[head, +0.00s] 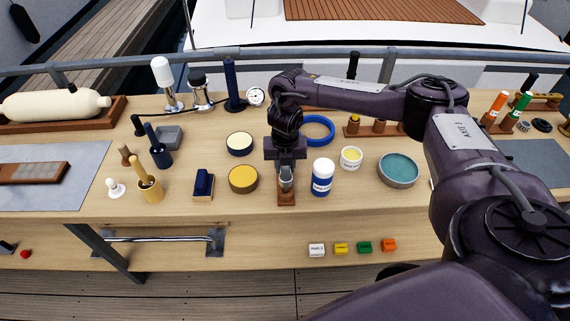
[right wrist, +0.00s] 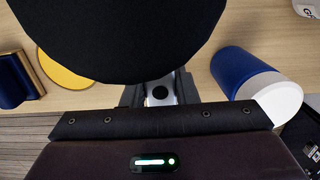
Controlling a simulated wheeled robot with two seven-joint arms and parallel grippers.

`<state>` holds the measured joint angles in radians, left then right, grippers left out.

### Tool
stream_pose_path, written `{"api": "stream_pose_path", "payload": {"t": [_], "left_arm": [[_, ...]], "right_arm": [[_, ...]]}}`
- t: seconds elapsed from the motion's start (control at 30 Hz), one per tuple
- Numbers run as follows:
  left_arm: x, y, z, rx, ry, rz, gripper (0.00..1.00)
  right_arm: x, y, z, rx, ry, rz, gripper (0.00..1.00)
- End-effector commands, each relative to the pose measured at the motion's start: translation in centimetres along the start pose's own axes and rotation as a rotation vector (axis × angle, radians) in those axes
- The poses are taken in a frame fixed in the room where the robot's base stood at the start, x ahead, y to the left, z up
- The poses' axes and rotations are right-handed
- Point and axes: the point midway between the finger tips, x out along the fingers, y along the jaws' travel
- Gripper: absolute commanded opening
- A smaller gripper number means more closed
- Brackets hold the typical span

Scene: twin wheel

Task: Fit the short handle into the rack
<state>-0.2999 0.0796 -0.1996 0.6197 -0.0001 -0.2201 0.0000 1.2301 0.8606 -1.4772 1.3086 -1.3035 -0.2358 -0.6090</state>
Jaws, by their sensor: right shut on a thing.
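My right gripper (head: 286,178) points straight down at the front middle of the bench. It is shut on a small grey piece, which I take to be the short handle; the fingers hide most of it. In the right wrist view, a pale part with a dark round spot (right wrist: 160,94) shows between the fingers. Directly below the gripper is a narrow brown wooden block (head: 286,198), which may be the rack. I cannot tell whether the held piece touches the block or is in it. My left gripper is in neither view.
A blue jar with a white lid (head: 321,178) stands close right of the gripper; it also shows in the right wrist view (right wrist: 243,75). A yellow-topped tin (head: 243,179) and a blue block (head: 203,184) are to the left. A blue ring (head: 318,130) lies behind.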

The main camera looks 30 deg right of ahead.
Motion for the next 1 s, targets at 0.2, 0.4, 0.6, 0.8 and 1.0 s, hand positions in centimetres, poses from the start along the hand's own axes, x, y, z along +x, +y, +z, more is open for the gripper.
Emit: {"api": "stream_pose_path", "payload": {"t": [0.2, 0.4, 0.6, 0.8, 1.0], "left_arm": [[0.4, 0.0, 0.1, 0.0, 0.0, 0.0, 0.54], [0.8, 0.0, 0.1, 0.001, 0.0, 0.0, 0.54], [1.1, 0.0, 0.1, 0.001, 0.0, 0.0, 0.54], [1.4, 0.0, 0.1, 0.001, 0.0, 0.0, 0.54], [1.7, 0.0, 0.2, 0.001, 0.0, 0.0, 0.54]], "right_arm": [[0.6, 0.0, 0.0, 0.001, -0.001, 0.001, 0.0], [1.1, 0.0, -0.1, 0.001, 0.0, 0.0, 0.0], [1.6, 0.0, -0.1, 0.001, -0.001, 0.0, 0.0], [2.1, 0.0, -0.1, 0.001, -0.001, 0.0, 0.0], [2.6, 0.0, -0.2, 0.001, -0.001, 0.001, 0.0]]}}
